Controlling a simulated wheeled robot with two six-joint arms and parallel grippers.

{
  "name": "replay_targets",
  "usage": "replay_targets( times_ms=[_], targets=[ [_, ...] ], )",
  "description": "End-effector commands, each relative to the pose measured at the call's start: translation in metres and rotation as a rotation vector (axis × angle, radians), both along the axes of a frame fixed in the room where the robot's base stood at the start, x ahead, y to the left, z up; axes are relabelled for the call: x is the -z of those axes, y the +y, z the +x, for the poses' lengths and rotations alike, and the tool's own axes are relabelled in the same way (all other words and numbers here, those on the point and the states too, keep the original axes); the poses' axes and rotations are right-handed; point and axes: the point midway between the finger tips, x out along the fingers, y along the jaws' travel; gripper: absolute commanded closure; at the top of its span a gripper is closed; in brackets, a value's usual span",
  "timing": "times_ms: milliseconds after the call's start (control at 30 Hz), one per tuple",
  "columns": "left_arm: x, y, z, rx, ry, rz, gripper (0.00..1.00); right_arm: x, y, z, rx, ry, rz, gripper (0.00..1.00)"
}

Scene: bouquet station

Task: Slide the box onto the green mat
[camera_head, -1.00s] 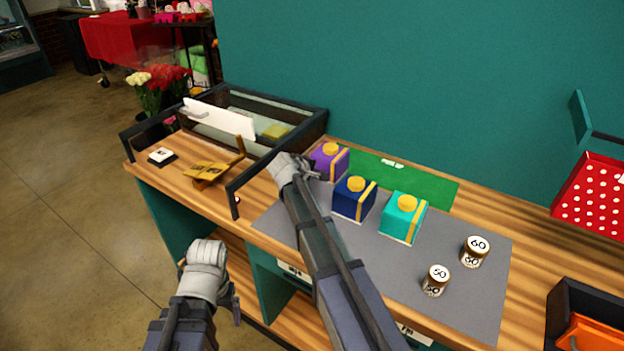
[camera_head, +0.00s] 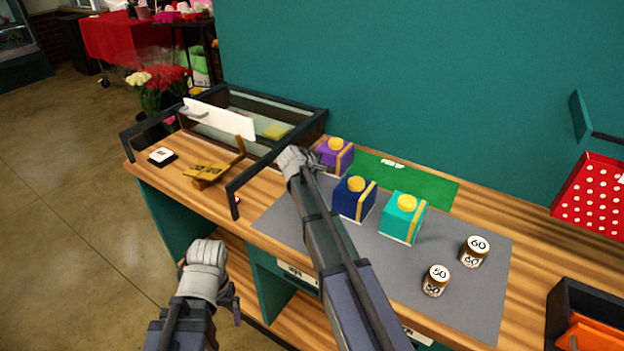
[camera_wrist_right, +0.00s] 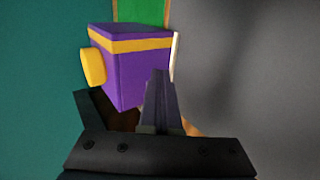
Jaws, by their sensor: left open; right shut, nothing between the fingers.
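The purple box (camera_head: 328,157) with a yellow band and round yellow knob stands upright at the left end of the green mat (camera_head: 425,186); I cannot tell if its edge overlaps the mat. In the right wrist view the purple box (camera_wrist_right: 135,75) fills the upper middle, with the green mat (camera_wrist_right: 142,10) beyond it. My right gripper (camera_head: 296,158) is shut and empty at the box's left side; its fingers (camera_wrist_right: 160,105) appear against or very close to the box. My left gripper (camera_head: 207,256) is open and empty, in front of the counter.
A blue box (camera_head: 350,202) and a teal box (camera_head: 399,222) stand on the grey mat (camera_head: 375,260). A dark-framed glass case (camera_head: 262,110) stands left. The teal wall (camera_head: 420,80) rises behind.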

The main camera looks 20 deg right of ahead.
Motion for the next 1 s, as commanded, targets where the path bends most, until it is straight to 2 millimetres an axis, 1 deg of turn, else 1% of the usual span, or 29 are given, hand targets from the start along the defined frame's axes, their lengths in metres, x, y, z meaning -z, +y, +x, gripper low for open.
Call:
replay_targets(
  times_ms=[467, 1000],
  targets=[
    [0.000, 0.000, 0.000, 0.000, 0.000, 0.000, 0.11, 0.000, -0.003, 0.002, 0.001, 0.000, 0.000, 1.00],
    [0.000, 0.000, 0.000, 0.000, 0.000, 0.000, 0.11, 0.000, -0.022, 0.017, 0.001, 0.000, 0.001, 1.00]
  ],
)
